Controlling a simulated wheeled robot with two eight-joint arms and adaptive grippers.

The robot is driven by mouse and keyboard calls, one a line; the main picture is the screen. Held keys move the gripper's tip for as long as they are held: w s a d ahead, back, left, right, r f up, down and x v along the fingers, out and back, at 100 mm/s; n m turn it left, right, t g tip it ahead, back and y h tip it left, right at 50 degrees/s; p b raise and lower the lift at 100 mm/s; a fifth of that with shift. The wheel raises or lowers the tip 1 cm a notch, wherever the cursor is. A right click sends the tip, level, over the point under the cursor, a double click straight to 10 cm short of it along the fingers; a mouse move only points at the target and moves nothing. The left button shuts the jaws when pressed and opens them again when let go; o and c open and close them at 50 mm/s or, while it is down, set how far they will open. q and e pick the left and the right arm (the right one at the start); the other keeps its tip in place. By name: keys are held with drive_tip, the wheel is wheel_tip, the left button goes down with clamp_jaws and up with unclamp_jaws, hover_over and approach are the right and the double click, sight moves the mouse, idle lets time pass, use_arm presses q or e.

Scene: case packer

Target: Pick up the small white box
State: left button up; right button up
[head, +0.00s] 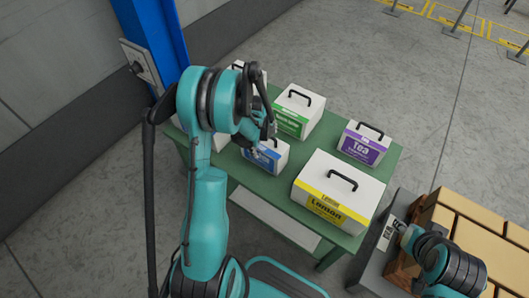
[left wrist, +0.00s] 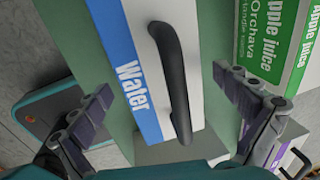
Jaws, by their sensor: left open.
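A small white box with a blue Water label (head: 268,156) and a dark handle stands on the green table (head: 392,160). In the left wrist view the Water box (left wrist: 190,60) fills the middle, its black handle running down the picture. My left gripper (head: 262,138) is over this box, partly hidden by its own arm. In the left wrist view its open fingers (left wrist: 164,90) are spread on either side of the handle, with nothing between them gripped. My right arm shows at the lower right of the head view; its gripper is not visible.
Around it on the table stand a green-labelled Apple juice box (head: 298,110), a purple Tea box (head: 363,143) and a larger yellow Lemon box (head: 338,188). Another white box (head: 238,66) is partly behind my left arm. A blue post (head: 158,40) rises at the back left.

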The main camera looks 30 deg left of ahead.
use_arm(q)
drive_tip(key=shift+r, duration=0.1)
drive_tip(key=c, duration=1.9)
drive_tip(key=shift+c, duration=0.2)
drive_tip(key=shift+r, duration=0.15)
